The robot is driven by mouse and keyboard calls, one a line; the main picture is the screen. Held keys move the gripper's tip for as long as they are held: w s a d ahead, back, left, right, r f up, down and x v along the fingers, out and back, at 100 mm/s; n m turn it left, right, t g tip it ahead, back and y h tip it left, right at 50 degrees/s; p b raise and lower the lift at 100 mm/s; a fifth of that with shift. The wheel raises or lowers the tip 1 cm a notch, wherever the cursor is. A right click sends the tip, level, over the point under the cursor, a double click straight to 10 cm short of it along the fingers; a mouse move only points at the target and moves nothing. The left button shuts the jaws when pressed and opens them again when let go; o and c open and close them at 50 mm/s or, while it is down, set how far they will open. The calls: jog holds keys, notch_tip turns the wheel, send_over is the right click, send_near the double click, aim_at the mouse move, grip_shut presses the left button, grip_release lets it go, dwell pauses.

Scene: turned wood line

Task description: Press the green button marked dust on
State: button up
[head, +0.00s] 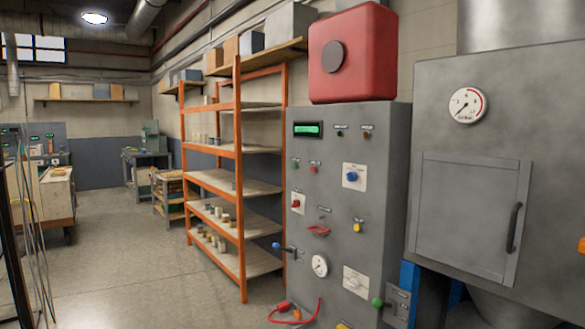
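A grey control cabinet (340,218) stands right of centre in the head view. A small green button (295,163) is on the upper left of its front, beside a small red button (314,170). Labels near them are too small to read, so I cannot tell which control is marked dust on. A larger green round knob (377,302) is low at the cabinet's right edge, next to a small grey box (398,300). My gripper is not in view.
The cabinet also carries a blue-ball lever (277,246), a gauge (320,265) and a red cable (295,318). An orange shelf rack (240,180) stands left of it. A grey machine with a door (468,215) is at right. Floor (140,255) is clear at left centre.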

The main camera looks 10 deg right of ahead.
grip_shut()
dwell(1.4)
